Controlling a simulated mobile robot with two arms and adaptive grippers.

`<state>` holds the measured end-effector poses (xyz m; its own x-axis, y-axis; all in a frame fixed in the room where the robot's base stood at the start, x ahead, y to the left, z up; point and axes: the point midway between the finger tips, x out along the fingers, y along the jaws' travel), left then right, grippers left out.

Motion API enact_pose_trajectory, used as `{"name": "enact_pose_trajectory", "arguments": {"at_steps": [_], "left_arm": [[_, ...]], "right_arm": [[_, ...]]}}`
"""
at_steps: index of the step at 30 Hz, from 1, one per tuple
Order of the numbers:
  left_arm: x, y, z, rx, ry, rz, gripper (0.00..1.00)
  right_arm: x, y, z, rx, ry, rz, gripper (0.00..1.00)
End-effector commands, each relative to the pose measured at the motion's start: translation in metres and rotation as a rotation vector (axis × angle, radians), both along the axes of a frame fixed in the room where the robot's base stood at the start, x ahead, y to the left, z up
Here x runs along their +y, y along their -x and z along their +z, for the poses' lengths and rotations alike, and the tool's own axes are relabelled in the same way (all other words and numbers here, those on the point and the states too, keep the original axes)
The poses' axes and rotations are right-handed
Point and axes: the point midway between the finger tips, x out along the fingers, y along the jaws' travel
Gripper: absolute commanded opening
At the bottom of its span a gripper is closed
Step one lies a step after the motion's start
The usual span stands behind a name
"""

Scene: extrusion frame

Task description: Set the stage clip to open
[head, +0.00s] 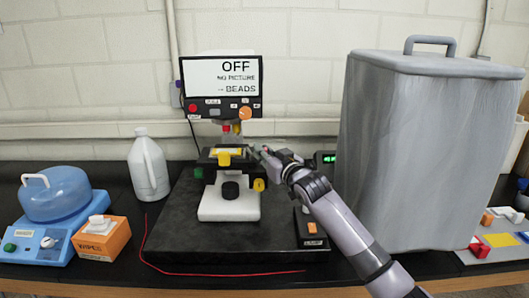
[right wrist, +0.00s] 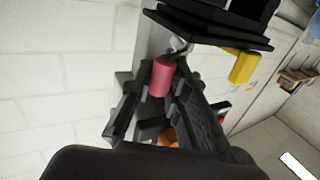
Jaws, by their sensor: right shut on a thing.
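A microscope with a black stage (head: 208,160) and a white base (head: 229,207) stands on a black slab. A slide with a yellow label (head: 226,152) lies on the stage. My right gripper (head: 260,152) is at the right edge of the stage. In the right wrist view its fingers are shut around a red cylindrical knob (right wrist: 162,75) on a thin metal piece by the black stage plates (right wrist: 215,25). This looks like the stage clip's handle; the fingers hide it in the head view. Whether the clip is open cannot be told. My left gripper is not in view.
A large grey covered bin (head: 425,150) stands close right of my arm. A white jug (head: 148,168), a tissue box (head: 101,240) and a blue-lidded device (head: 55,195) stand left.

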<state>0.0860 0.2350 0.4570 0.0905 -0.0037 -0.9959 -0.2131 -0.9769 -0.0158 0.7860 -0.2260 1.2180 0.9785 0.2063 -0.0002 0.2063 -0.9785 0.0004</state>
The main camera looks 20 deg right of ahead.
Motion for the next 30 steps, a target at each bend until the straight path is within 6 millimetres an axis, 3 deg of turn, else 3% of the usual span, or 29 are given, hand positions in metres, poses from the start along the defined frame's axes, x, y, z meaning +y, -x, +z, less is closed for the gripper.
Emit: {"name": "enact_pose_trajectory", "arguments": {"at_steps": [11, 30], "left_arm": [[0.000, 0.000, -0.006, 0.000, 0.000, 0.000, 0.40], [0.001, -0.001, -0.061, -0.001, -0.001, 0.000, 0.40]], "right_arm": [[0.010, 0.006, -0.002, 0.000, -0.010, -0.186, 0.00], [0.022, 0.011, -0.003, 0.000, -0.003, -0.537, 0.00]]}}
